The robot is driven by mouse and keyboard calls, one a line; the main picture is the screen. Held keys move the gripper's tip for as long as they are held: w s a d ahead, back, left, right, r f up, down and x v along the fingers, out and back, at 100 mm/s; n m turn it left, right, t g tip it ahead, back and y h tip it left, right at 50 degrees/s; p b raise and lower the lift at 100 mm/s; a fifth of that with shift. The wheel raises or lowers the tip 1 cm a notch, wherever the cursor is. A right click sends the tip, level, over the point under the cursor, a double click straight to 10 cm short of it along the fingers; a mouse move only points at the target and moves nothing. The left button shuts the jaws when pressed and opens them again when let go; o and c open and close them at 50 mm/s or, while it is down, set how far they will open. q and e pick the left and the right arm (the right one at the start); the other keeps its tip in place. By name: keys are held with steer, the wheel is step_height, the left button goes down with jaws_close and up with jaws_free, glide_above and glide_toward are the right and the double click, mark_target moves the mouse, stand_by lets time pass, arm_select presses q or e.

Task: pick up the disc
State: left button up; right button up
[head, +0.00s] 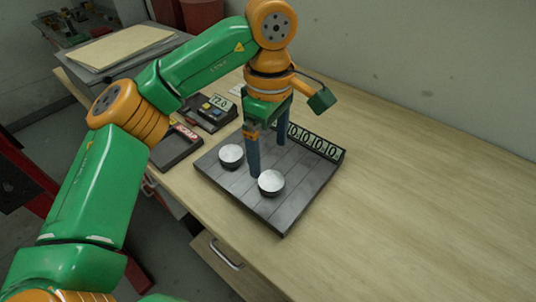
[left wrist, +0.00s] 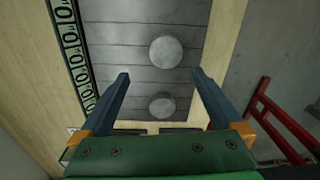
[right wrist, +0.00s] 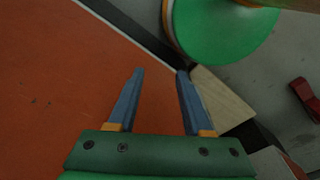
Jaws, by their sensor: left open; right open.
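Two discs with pale round tops and dark sides rest on a grey slatted board (head: 303,190). One disc (head: 271,183) is nearer the board's front right; the other disc (head: 231,154) is further left. In the left wrist view they appear as the upper disc (left wrist: 165,52) and the lower disc (left wrist: 162,106). My left gripper (head: 267,160) points down over the board, open and empty, its fingers apart from both discs as far as I can tell. My right gripper (right wrist: 160,71) is open and empty over an orange surface, with no disc in its view.
A strip of zero digits (head: 318,142) stands along the board's back edge. Left of the board are a dark tray (head: 176,147) and a device with a display (head: 213,110). The wooden tabletop (head: 430,180) is clear to the right.

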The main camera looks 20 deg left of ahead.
mark_target(272, 180)
arm_select(q)
steer(key=f, duration=0.2)
steer(key=s+f+p, duration=0.1)
steer(key=f, duration=0.1)
steer(key=d+f, duration=0.1)
steer(key=f, duration=0.1)
steer(key=shift+s, duration=0.4)
steer(key=shift+w+f, duration=0.2)
steer(key=shift+w, duration=0.1)
steer(key=shift+s+r, duration=0.1)
steer(key=shift+s, duration=0.05)
steer(key=c, duration=0.9)
jaws_close()
